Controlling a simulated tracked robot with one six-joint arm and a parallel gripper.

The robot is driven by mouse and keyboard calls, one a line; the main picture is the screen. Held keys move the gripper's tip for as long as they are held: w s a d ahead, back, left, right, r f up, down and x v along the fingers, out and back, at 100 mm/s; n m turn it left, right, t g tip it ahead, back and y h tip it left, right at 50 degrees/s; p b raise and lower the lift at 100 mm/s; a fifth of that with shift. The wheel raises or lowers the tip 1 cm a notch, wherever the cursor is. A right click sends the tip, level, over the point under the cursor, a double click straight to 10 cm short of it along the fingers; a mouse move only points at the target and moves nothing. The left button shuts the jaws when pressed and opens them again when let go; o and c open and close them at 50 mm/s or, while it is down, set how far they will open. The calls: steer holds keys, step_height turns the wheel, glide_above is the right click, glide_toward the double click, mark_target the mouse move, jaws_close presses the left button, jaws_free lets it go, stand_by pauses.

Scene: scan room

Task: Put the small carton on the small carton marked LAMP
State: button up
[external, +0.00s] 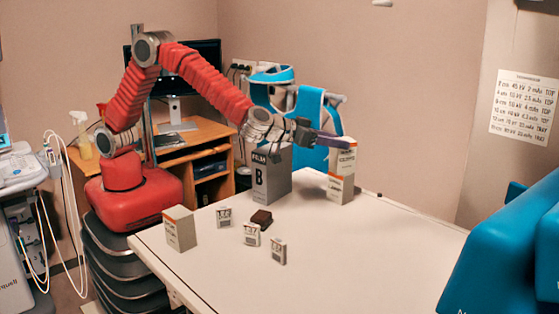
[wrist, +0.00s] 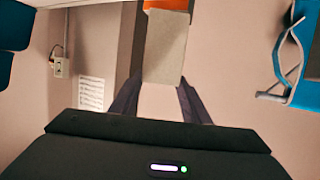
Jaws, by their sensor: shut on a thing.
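My gripper (external: 331,142) is shut on a small white and grey carton (external: 342,160) at the back right of the white table. In the wrist view the held carton (wrist: 165,52) shows between the two dark fingers, with an orange band at its far end. The held carton is upright, directly above another small carton (external: 340,189) with an orange top band and small print that looks like LAMP. The two look lined up and appear to touch, but I cannot tell whether a thin gap is left.
A grey box marked B (external: 270,178) stands close to the left of the stack. The right of the table is clear.

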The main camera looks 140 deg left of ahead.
steer(key=o, duration=1.4)
steer(key=shift+r, duration=0.1)
steer(key=v, duration=1.2)
steer(key=shift+w, duration=0.1)
